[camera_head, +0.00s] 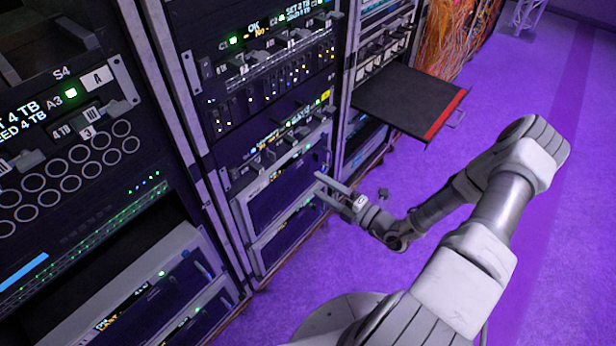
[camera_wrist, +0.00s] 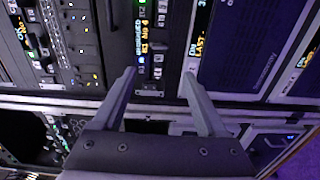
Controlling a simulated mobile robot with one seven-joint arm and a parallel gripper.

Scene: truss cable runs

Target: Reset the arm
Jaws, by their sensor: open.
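My gripper (camera_head: 329,192) is at the end of my arm, which reaches in from the lower right in the head view. Its fingers point left toward the lower front of the middle rack (camera_head: 268,130). In the wrist view my gripper (camera_wrist: 158,100) shows two grey fingers spread wide apart with nothing between them. Rack units with lit labels and small lights lie beyond the fingertips. I cannot tell how far the fingertips are from the rack face.
An open black shelf with a red front edge (camera_head: 447,113) juts from the right rack, above and beyond my gripper. A left rack (camera_head: 70,150) stands close. Orange cables (camera_head: 455,40) hang at the back. The purple floor (camera_head: 400,180) is open on the right.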

